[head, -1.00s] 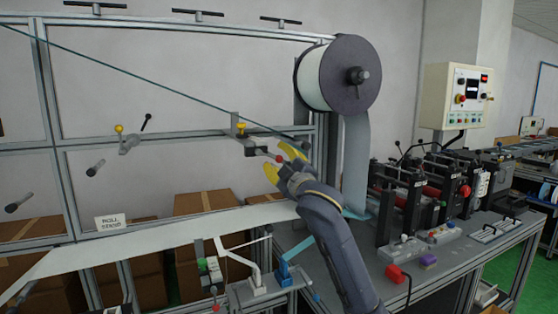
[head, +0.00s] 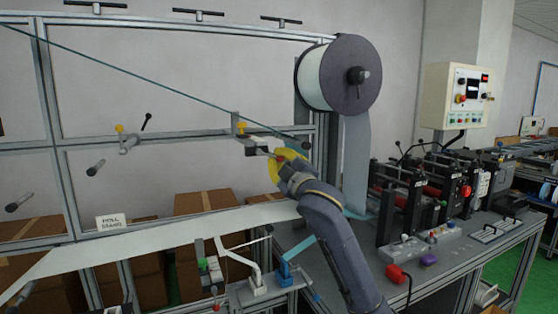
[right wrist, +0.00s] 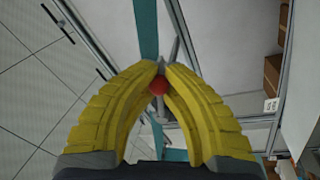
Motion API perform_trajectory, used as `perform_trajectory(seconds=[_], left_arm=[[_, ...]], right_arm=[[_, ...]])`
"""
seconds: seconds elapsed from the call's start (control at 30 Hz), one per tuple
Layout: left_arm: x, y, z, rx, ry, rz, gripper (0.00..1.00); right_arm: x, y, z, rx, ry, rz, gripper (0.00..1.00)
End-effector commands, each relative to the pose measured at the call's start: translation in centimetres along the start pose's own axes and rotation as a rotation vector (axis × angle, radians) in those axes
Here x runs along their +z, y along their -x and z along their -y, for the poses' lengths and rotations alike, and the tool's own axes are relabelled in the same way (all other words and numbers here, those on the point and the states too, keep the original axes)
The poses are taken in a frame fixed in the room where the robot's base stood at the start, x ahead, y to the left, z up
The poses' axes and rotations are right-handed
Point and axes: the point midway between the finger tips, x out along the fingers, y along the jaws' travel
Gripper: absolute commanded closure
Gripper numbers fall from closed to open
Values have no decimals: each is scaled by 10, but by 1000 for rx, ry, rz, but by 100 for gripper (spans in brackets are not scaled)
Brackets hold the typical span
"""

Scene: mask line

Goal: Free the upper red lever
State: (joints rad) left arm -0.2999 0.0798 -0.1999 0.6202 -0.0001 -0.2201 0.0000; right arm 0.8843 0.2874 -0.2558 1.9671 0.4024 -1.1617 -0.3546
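The upper red lever is on a dark clamp block (head: 256,146) on the upper rail, left of the big roll. In the head view its red tip is hidden behind my right gripper (head: 274,164). The right wrist view shows the red ball (right wrist: 158,86) of the lever between the yellow fingers, just inside the fingertips. My right gripper (right wrist: 162,70) has its fingertips drawn together around the lever's end, with a grey rod beyond them. My left gripper is not in view.
A large film roll (head: 338,75) and its hanging web (head: 356,150) stand close to the right of my gripper. A white web (head: 170,228) runs below. A green-teal strand (head: 150,87) crosses diagonally above. The machine (head: 430,190) is at right.

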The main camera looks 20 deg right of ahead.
Motion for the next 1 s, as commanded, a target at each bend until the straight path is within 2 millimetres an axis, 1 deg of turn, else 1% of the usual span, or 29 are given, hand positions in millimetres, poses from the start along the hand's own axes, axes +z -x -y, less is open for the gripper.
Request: perform_trajectory(seconds=[0.03,0.3,0.7,0.73,1.0], left_arm=[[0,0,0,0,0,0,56],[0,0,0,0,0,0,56],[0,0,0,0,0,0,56],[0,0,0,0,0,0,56],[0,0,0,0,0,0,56]], right_arm=[[-1,0,-7,6,26,-8,100],[-4,-2,-15,-9,164,-36,100],[-6,-2,-18,-11,187,-42,100],[-6,-2,-18,-10,187,-42,92],[-5,-2,-15,-15,188,-40,61]])
